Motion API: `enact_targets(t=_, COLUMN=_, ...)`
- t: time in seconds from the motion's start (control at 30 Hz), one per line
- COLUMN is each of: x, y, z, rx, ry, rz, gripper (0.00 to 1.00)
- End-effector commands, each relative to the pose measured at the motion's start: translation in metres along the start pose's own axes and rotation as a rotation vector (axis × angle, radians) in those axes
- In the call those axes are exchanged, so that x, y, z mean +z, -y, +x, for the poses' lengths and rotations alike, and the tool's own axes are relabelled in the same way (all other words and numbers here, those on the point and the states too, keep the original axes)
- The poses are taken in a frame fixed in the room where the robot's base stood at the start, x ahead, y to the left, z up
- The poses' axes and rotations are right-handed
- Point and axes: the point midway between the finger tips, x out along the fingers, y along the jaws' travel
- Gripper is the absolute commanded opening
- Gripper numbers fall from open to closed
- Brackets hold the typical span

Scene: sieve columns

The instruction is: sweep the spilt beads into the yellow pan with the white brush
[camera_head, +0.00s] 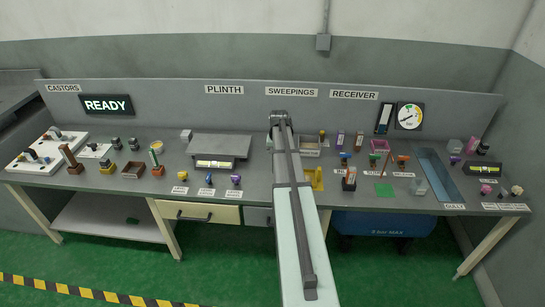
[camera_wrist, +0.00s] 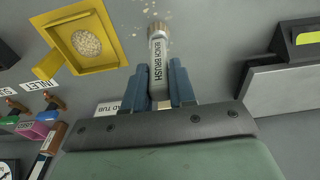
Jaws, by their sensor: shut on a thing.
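The yellow pan (camera_wrist: 112,55) lies on the grey bench at upper left in the wrist view, with a round heap of pale beads (camera_wrist: 87,44) in it. Part of the pan (camera_head: 318,178) also shows right of my arm in the head view. My gripper (camera_wrist: 159,70) is shut on the brush (camera_wrist: 157,50), whose pale handle reads "BENCH BRUSH". The brush's tan end points to the top of the wrist view, right of the pan and apart from it. A few spilt beads (camera_wrist: 150,7) lie by that end. In the head view my arm hides the brush.
The raised grey plinth (camera_head: 220,146) stands left of my arm. Right of it are a pink tray (camera_head: 379,146), several small coloured items and a long blue-grey gully (camera_head: 440,173). A small open tray (camera_head: 310,149) stands behind the pan. Bare bench surrounds the brush end.

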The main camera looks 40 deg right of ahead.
Motion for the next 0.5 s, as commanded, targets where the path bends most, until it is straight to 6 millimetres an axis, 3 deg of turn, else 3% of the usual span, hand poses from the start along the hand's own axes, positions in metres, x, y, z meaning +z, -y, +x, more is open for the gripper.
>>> enact_targets(t=0.5, x=0.000, y=-0.048, z=0.000, rx=0.001, ry=0.000, rz=0.001, gripper=0.00)
